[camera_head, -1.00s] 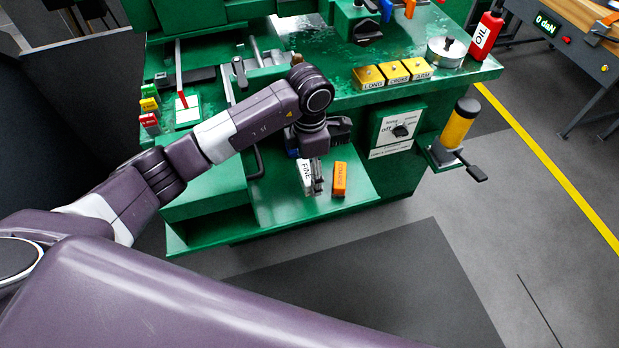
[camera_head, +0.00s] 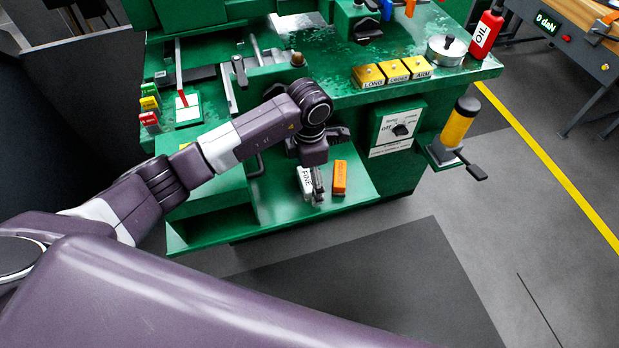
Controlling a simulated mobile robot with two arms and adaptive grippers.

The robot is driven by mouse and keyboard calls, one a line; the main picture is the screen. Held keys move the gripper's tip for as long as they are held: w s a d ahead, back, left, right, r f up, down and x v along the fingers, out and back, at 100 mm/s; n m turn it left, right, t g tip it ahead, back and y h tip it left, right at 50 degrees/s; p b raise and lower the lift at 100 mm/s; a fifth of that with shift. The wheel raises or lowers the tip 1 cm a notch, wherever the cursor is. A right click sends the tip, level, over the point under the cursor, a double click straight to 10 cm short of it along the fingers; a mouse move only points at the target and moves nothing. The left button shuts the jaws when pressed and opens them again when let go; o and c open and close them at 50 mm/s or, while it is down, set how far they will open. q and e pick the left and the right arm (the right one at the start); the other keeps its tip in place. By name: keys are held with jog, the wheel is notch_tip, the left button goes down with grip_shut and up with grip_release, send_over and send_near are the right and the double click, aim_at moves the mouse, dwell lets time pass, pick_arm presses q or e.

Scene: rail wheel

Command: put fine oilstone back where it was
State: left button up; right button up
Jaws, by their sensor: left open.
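The fine oilstone (camera_head: 305,182), a white block lettered FINE, is at the green lower shelf (camera_head: 270,207) of the machine. My left gripper (camera_head: 318,190) points down beside its right side with its jaws open. The fingers partly hide the stone, and I cannot tell whether they touch it. An orange block (camera_head: 340,178) with lettering lies on the shelf just to the right of the gripper. My right gripper is not in view.
Above the shelf is a green bench top with yellow blocks (camera_head: 397,70) marked LONG, CROSS and ARM. A switch panel (camera_head: 397,128) is right of the shelf, and a yellow cylinder (camera_head: 458,124) stands farther right. Open floor (camera_head: 470,230) lies in front.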

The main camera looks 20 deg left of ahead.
aim_at(309, 178)
pick_arm(q)
jog(key=shift+r, duration=0.4)
notch_tip(309, 178, up, 12)
jog(key=b, duration=0.1)
jog(key=shift+f, duration=0.25)
